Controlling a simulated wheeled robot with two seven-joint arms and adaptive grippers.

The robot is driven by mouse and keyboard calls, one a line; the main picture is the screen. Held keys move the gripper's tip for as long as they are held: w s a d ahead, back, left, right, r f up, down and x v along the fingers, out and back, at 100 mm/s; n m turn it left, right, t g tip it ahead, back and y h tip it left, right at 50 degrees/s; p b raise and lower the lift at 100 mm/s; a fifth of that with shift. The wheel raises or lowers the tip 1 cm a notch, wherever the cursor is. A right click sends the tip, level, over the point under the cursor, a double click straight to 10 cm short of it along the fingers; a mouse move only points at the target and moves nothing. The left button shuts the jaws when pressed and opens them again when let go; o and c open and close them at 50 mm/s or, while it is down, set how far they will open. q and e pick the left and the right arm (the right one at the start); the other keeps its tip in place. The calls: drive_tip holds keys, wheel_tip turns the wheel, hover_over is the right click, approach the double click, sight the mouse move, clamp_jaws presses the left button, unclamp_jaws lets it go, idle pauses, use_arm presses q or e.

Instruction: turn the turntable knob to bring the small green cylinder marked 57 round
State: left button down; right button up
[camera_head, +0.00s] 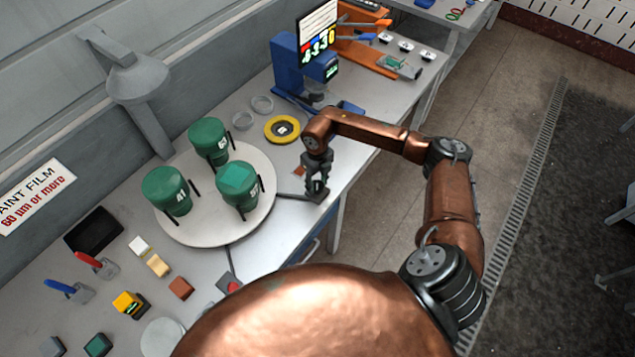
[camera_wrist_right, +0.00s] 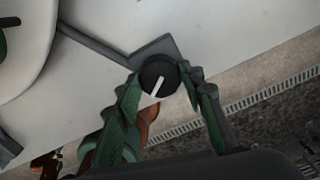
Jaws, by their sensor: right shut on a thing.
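The round white turntable (camera_head: 200,228) carries three green cylinders between dark posts. The one at the right front (camera_head: 238,180) seems to read 57, though its digits are small. The left one (camera_head: 168,186) reads 41. The back one (camera_head: 207,132) has a label that I cannot read surely. The black knob with a white pointer line (camera_wrist_right: 158,76) sits on a dark base right of the turntable. My right gripper (camera_head: 318,186) points down over it; in the right wrist view the fingers (camera_wrist_right: 163,92) are closed on the knob's sides. My left gripper is not in view.
A yellow ring (camera_head: 282,129) and clear dishes (camera_head: 262,104) lie behind the knob. A blue device with a screen (camera_head: 290,65) stands at the back. Small blocks (camera_head: 158,265) and pens (camera_head: 95,262) lie at the left front. The table's edge is close to the knob.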

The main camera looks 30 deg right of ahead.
sight(317, 185)
idle(0.8)
drive_tip(key=o, duration=1.2)
drive_tip(key=shift+c, duration=0.2)
wheel_tip(317, 185, up, 12)
